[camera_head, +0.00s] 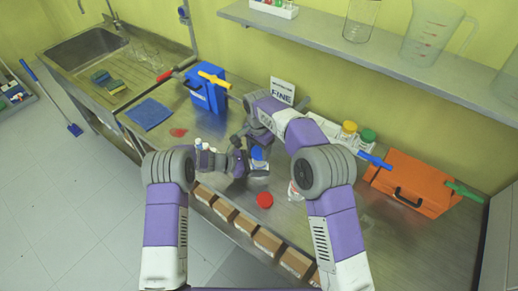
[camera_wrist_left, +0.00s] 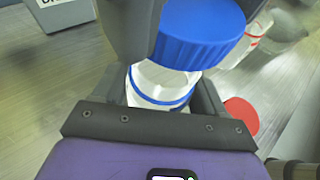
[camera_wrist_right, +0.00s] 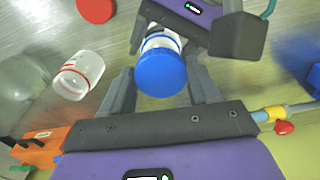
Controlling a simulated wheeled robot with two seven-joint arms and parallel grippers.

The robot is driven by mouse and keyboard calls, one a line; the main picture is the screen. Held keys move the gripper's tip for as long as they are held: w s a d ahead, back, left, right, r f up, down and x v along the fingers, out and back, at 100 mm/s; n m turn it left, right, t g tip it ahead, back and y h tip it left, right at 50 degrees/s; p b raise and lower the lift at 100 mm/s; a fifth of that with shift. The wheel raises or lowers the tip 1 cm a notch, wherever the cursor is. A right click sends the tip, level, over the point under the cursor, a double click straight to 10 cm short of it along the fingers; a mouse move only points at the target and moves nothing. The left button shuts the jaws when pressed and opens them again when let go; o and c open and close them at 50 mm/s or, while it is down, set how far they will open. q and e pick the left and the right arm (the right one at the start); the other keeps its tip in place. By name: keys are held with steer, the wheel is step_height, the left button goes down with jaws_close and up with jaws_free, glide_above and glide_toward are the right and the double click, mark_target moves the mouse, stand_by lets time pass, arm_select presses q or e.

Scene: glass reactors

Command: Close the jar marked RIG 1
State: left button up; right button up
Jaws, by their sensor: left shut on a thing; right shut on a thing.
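A clear jar with a blue ring (camera_wrist_left: 160,88) stands between the fingers of my left gripper (camera_wrist_left: 163,98), which is shut on its body. A blue lid (camera_wrist_right: 161,72) is at the jar's mouth; it also shows in the head view (camera_head: 257,153). My right gripper (camera_wrist_right: 163,88) is shut on the blue lid, with one finger on each side. I cannot tell whether the lid is fully seated. No RIG 1 marking is readable. Both grippers meet over the middle of the bench, and the arms partly hide the jar in the head view.
A red lid (camera_head: 264,200) lies on the bench, near a clear jar with red rings (camera_wrist_right: 78,75). An orange toolbox (camera_head: 414,182) stands at right, a blue box (camera_head: 207,92) at left. Brown bins (camera_head: 267,241) line the front edge. A shelf (camera_head: 370,58) overhangs the back.

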steer(key=shift+f, duration=0.4)
steer(key=shift+f, duration=0.1)
steer(key=shift+f, duration=0.8)
steer(key=shift+f, duration=0.55)
arm_select(q)
jaws_close()
arm_select(e)
steer(key=m, duration=0.5)
steer(key=shift+w+m, duration=0.1)
steer(key=shift+m, duration=0.3)
steer(key=m, duration=0.7)
steer(key=shift+w, duration=0.2)
